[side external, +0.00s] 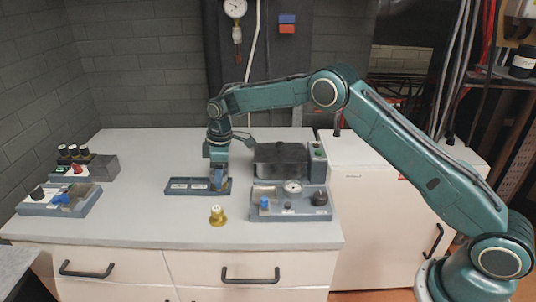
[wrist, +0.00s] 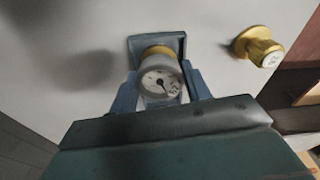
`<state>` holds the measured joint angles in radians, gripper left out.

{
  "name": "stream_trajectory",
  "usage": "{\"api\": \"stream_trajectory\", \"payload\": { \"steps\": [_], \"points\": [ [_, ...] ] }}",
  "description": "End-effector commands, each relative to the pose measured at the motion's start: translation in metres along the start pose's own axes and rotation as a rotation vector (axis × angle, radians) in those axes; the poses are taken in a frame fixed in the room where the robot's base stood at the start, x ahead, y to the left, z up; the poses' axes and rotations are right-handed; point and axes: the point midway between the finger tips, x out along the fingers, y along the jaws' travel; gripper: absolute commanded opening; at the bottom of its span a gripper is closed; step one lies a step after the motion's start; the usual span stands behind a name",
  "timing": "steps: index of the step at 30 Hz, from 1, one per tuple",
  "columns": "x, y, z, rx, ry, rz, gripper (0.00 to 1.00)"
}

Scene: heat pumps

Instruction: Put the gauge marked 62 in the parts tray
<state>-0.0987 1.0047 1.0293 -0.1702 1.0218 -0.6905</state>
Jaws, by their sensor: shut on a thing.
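My gripper (side external: 219,188) points down at the right end of a flat blue-grey tray (side external: 185,193) with white labels. In the wrist view my gripper (wrist: 160,88) is shut on a round gauge (wrist: 158,84) with a white dial, dark needle and brass-coloured collar. The number on it is not readable. The tray's end (wrist: 133,50) shows just beyond the gauge; I cannot tell whether they touch. In the side view the fingers mostly hide the held gauge. A second brass piece (side external: 217,217) stands upright on the table in front of the tray, also visible in the wrist view (wrist: 259,47).
Control boxes (side external: 75,208) sit at the far left. The table between them and the tray is clear.

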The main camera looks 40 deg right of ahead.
Motion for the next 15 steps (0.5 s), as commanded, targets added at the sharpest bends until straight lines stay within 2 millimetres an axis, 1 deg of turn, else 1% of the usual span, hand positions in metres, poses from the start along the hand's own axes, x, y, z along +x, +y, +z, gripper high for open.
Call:
{"api": "stream_trajectory", "payload": {
  "steps": [5,6,8,9,10,15],
  "points": [
    [0.0020,0.0001,0.0001,0.000,0.001,0.001,0.18],
    [0.0020,0.0002,0.0000,0.000,0.001,0.001,0.52],
    [0.0020,0.0002,0.0000,0.000,0.001,0.001,0.64],
    [0.0020,0.0002,0.0000,0.000,0.001,0.001,0.72],
    [0.0020,0.0002,0.0001,0.000,0.001,0.001,0.73],
    [0.0022,0.0001,0.0001,0.000,0.001,0.001,0.73]
  ]
}}
